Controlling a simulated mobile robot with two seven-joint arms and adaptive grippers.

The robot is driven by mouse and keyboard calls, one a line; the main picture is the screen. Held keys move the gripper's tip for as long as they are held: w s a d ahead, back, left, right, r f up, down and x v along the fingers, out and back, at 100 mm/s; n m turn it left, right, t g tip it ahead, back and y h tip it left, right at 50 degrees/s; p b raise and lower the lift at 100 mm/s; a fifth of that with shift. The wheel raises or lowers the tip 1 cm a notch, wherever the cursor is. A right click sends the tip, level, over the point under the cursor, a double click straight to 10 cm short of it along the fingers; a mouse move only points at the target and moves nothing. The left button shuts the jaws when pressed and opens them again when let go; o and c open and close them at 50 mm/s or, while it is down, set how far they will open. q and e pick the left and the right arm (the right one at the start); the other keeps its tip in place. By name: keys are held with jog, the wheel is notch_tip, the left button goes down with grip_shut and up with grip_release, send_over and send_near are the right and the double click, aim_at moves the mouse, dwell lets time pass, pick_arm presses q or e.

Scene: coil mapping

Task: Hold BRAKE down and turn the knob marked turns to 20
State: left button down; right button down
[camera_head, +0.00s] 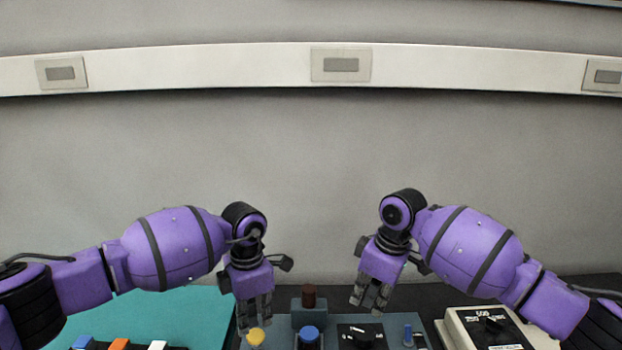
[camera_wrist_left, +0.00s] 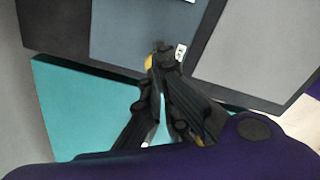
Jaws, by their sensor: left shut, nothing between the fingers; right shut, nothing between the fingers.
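The blue-grey control panel (camera_head: 280,335) sits at the bottom centre of the head view, cut off by the lower edge. It carries a yellow button (camera_head: 256,337), a blue button (camera_head: 309,335) and a black knob (camera_head: 362,338) on a dark dial plate. Which button is BRAKE and which knob is marked turns cannot be read. My left gripper (camera_head: 254,322) is shut and empty, above the yellow button. In the left wrist view its fingers (camera_wrist_left: 158,62) overlap the yellow button (camera_wrist_left: 149,62); contact cannot be told. My right gripper (camera_head: 370,308) is shut and empty, above the black knob.
A dark red cylinder (camera_head: 308,295) stands on a raised block at the panel's back. A small blue lever (camera_head: 408,335) is at its right. A beige box with a black dial (camera_head: 470,318) stands further right. A teal mat (camera_head: 180,310) with coloured blocks lies left.

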aim_at(366, 331)
pick_arm(q)
jog(key=shift+f, duration=2)
dwell(0.4)
jog(key=shift+s, duration=0.1)
pick_arm(e)
jog(key=c, duration=2.1)
grip_release()
jog(key=shift+w+r, duration=0.1)
jog(key=shift+r, duration=0.15)
jog(key=o, duration=0.6)
jog(key=shift+w+r+m+g+h, duration=0.15)
jog(key=shift+r+m+g+h, duration=0.3)
jog(key=shift+r+h, duration=0.35)
jog(key=shift+o, duration=1.2)
jog(key=shift+r+m, duration=0.2)
jog(key=shift+m, duration=0.05)
pick_arm(q)
jog(key=shift+a, duration=0.1)
pick_arm(e)
jog(key=shift+o, duration=0.2)
jog(key=shift+f, duration=0.15)
notch_tip(366, 331, down, 11)
jog(key=shift+d+f, duration=0.1)
jog(key=shift+f, duration=0.1)
